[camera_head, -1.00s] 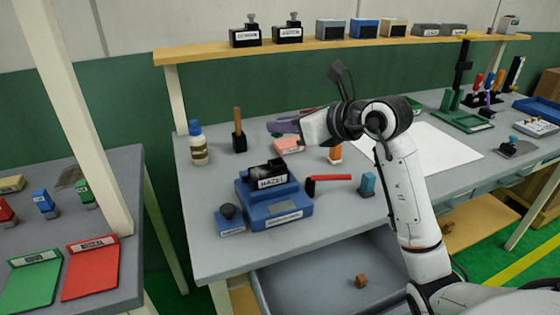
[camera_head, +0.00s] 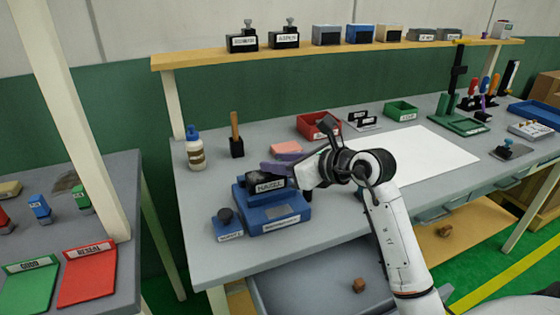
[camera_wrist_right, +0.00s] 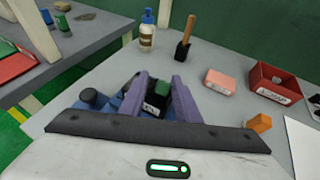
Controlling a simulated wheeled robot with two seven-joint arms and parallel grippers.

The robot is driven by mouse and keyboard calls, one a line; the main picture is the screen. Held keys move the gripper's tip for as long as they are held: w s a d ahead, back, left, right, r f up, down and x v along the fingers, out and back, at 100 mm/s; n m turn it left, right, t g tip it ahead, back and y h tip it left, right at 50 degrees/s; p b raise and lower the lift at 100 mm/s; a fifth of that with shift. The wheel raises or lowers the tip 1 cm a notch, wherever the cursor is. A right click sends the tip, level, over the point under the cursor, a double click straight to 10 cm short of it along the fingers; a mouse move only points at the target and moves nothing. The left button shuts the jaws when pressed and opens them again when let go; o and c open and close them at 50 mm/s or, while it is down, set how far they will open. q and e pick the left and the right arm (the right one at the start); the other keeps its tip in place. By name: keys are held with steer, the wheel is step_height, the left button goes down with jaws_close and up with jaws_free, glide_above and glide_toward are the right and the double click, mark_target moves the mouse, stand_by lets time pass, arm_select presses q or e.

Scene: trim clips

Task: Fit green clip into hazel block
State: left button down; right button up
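The hazel block (camera_head: 267,184), black with a white HAZEL label, sits on a blue base (camera_head: 290,222) at the bench's left front. In the right wrist view it is partly hidden between the fingers. A small green piece, apparently the green clip (camera_wrist_right: 162,88), shows at the block's top; I cannot tell whether it is seated. My right gripper (camera_wrist_right: 161,80) has purple fingers standing apart on either side of the block's top and the green piece. In the head view the right gripper (camera_head: 279,168) is beside the block's right end. My left gripper is not in view.
A blue stamp-like piece with a black knob (camera_head: 226,218) stands left of the base. Behind are a glue bottle (camera_head: 194,150), a wooden-handled tool (camera_head: 236,135), a pink block (camera_head: 286,148) and a red bin (camera_head: 316,124). An open drawer (camera_head: 318,287) lies below the front edge.

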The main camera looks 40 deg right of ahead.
steer(key=shift+d+f, duration=0.1)
steer(key=shift+d, duration=0.25)
